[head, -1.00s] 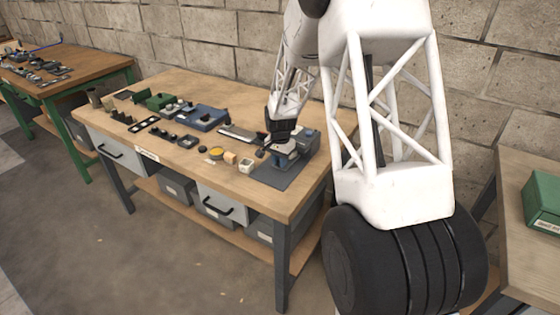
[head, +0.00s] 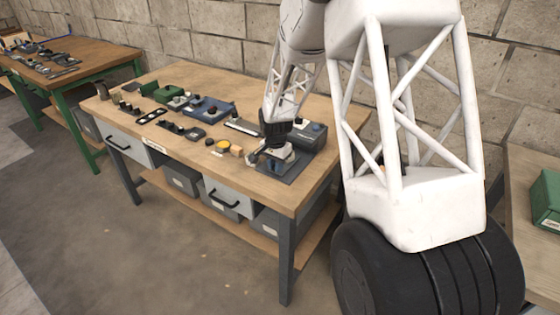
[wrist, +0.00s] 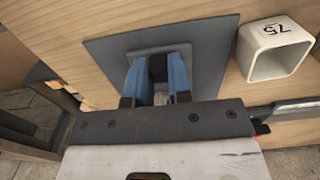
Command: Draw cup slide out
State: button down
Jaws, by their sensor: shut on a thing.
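My gripper (head: 277,160) reaches down over a dark plate (head: 292,172) at the right front of the workbench. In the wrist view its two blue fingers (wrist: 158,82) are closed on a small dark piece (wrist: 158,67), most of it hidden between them. A grey raised strip lies beside the fingers on the dark plate (wrist: 212,50). I cannot tell from this view whether the held piece is the cup slide's handle. A dark grey-blue block with a knob (head: 313,134) stands just behind and right of my gripper.
A blue tray (head: 208,107) and green box (head: 162,95) are farther left. The bench front edge is close.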

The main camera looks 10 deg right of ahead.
jog(key=shift+a, duration=0.1)
jog(key=c, duration=1)
grip_release()
jog(key=shift+c, duration=0.2)
jog(key=shift+r, duration=0.2)
jog(key=shift+r, duration=3.7)
jog(key=shift+s+r, duration=0.1)
